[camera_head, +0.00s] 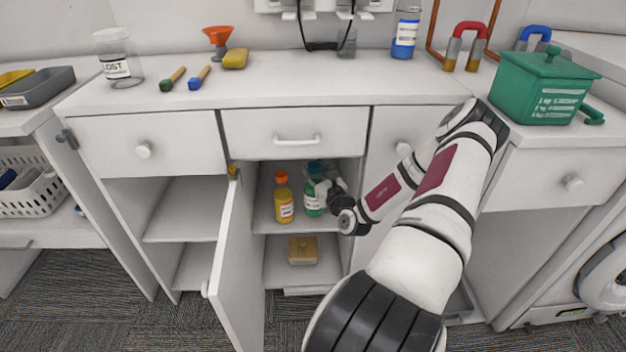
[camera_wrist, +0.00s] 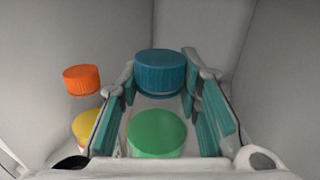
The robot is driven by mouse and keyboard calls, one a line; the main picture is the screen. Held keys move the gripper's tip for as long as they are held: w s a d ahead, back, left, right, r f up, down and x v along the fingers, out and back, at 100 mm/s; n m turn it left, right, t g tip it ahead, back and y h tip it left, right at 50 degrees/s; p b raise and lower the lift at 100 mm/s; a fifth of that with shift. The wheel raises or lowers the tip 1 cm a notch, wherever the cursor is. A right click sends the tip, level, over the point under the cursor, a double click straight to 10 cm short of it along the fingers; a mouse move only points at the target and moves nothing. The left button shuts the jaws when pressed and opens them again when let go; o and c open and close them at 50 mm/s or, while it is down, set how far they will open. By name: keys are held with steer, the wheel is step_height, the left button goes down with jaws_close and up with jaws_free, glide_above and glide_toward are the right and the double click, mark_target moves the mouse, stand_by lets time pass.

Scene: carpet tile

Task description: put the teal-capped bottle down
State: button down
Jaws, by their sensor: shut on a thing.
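The teal-capped bottle (camera_head: 312,203) has a green body and a pale label, and stands upright inside the open middle cabinet, over the upper shelf (camera_head: 295,226). I cannot tell whether its base touches the shelf. My gripper (camera_head: 323,187) reaches in from the right and is shut on this bottle. In the wrist view the teal cap (camera_wrist: 160,72) and green body (camera_wrist: 157,133) lie between the teal finger pads of my gripper (camera_wrist: 160,88). Part of the bottle is hidden by the fingers.
An orange-capped bottle (camera_head: 284,202) with yellow contents stands just left, also in the wrist view (camera_wrist: 82,80). A wooden box (camera_head: 303,251) sits on the lower shelf. The open cabinet door (camera_head: 236,262) juts out at left. The compartment walls are close on both sides.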

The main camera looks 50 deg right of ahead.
steer(key=shift+w+d, duration=0.15)
steer(key=shift+w, duration=0.25)
steer(key=shift+f+b, duration=0.8)
steer(key=shift+f, duration=1.05)
steer(key=c, duration=1.2)
jaws_free()
steer(key=shift+o, duration=0.2)
steer(key=p+v, duration=0.2)
steer(key=v, duration=1)
steer(key=shift+p, duration=0.4)
